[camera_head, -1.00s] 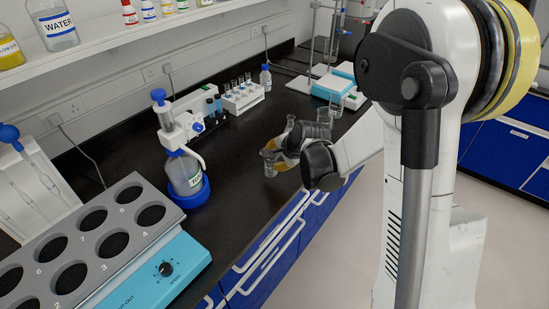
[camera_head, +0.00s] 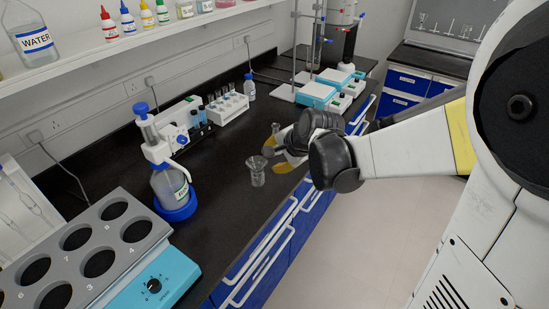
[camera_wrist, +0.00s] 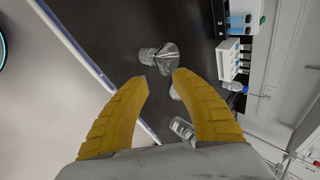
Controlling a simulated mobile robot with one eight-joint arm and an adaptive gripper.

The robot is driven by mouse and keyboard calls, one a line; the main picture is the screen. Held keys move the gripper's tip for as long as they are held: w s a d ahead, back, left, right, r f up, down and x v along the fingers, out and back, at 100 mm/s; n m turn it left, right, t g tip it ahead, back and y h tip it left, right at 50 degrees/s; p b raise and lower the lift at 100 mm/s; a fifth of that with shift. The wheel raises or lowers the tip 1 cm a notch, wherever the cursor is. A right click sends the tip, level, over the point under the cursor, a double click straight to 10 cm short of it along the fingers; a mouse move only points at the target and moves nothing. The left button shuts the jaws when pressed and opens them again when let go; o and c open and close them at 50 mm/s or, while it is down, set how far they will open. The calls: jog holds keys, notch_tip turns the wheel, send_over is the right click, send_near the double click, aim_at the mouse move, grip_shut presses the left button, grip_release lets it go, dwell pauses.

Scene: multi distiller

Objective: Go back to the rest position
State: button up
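My gripper (camera_head: 275,148) is above the black bench in the head view, its two yellow fingers spread. In the wrist view the fingers of my gripper (camera_wrist: 162,79) are open with a clear gap between the tips and hold nothing. A small clear glass vessel with a flared top (camera_head: 257,172) stands upright on the bench, just left of the fingers. In the wrist view this vessel (camera_wrist: 158,56) lies beyond the fingertips, apart from them. My arm reaches in from the right.
A dispenser bottle with a blue base (camera_head: 174,200) and a tube rack (camera_head: 222,110) stand left of my gripper. A grey block with round wells (camera_head: 85,250) is at the front left. Glass beakers (camera_wrist: 183,130) show between the fingers. Blue stirrers (camera_head: 318,94) stand farther back. The floor at right is open.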

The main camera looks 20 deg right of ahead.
jog(key=shift+s+d+r, duration=0.1)
jog(key=shift+s+r, duration=0.1)
jog(key=shift+r, duration=0.1)
jog(key=s+a+r+n+h, duration=0.1)
jog(key=s+r+n, duration=0.1)
jog(key=s+n, duration=0.5)
jog(key=s+a+r+n+h, duration=0.1)
jog(key=s+r+n, duration=0.2)
jog(key=s+n, duration=0.4)
jog(key=s, duration=0.6)
jog(key=shift+s+a, duration=0.2)
jog(key=shift+a, duration=0.15)
jog(key=shift+r, duration=0.1)
